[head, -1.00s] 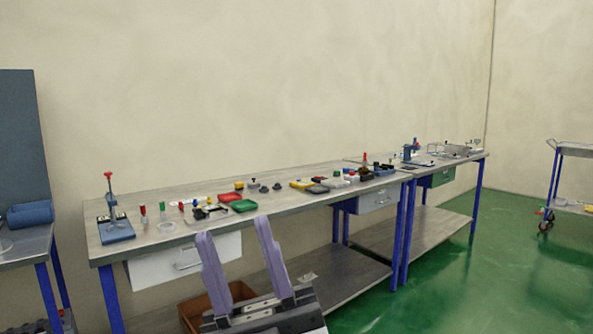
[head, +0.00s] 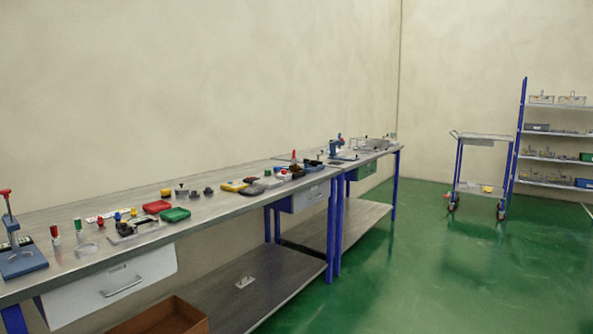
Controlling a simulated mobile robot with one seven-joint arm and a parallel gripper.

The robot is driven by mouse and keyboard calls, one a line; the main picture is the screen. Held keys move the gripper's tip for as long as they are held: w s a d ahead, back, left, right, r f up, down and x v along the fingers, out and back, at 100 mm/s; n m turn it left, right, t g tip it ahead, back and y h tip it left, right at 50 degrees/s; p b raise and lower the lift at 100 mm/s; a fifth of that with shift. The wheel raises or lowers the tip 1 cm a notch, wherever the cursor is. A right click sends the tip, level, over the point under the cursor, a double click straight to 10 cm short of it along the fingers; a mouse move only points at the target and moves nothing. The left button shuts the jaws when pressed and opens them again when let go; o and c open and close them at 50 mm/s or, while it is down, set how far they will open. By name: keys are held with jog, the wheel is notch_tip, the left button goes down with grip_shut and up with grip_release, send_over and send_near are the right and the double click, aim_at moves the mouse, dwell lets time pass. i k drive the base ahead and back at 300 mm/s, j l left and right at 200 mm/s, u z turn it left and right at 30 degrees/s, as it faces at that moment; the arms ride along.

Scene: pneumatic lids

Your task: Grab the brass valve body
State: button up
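I cannot make out a brass valve body for sure in the head view; the parts on the benches are too small. Small yellow parts show on a trolley's lower shelf (head: 487,189), but I cannot tell what they are. Several small fittings and trays stand along the long workbench (head: 225,211). My gripper is not in view now.
A blue press (head: 22,258) with a red knob stands at the bench's left end. Red (head: 157,207) and green (head: 175,214) trays lie mid-bench. A brown box (head: 165,318) sits below. A blue-post shelf rack (head: 552,156) stands at the right. The green floor (head: 430,265) is open.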

aim_at(294, 168)
jog(key=i+l, duration=0.1)
jog(key=i, duration=0.45)
jog(key=i+l+u, duration=0.1)
jog(key=i, duration=0.4)
jog(key=i+l, duration=0.2)
jog(key=i, duration=0.35)
jog(key=i+l+u, duration=0.1)
jog(key=i, duration=0.4)
jog(key=i+l, duration=0.25)
jog(key=i, duration=0.3)
jog(key=i+l+u, duration=0.1)
jog(key=i, duration=0.4)
jog(key=i+l, duration=0.15)
jog(key=i, duration=0.6)
jog(key=i+l, duration=0.15)
jog(key=i, duration=0.6)
